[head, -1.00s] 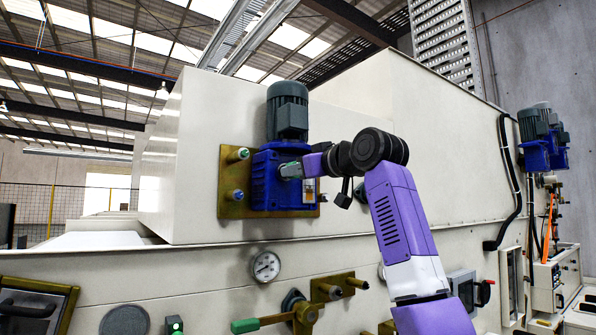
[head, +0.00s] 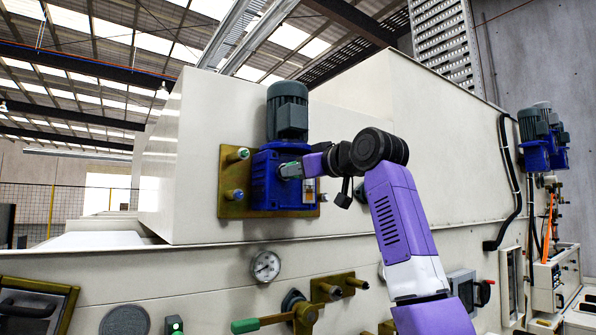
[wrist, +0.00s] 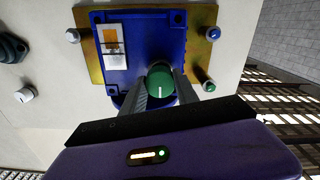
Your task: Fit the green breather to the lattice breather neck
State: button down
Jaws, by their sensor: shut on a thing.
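My gripper (wrist: 160,90) is shut on the green breather (wrist: 160,80), a round green cap with a white mark on its face. In the head view my gripper (head: 291,170) is at the front of the blue gearbox (head: 262,185), under the grey motor (head: 287,112). The wrist view shows the breather in front of the gearbox's edge. The lattice breather neck cannot be made out; the breather and fingers cover what lies behind them, so I cannot tell whether the breather touches a neck.
The brass plate (head: 229,210) behind the gearbox carries a green-ended fitting (head: 240,154) and a blue-ended one (head: 236,195) on the left. Below are a gauge (head: 266,266) and a green-handled lever (head: 262,323). The pale panel right of the gearbox is mostly clear.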

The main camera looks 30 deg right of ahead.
jog(key=shift+w, duration=0.15)
dwell(0.3)
jog(key=shift+w+a, duration=0.1)
jog(key=shift+w, duration=0.95)
jog(key=c, duration=0.9)
grip_release()
jog(key=shift+o, duration=0.2)
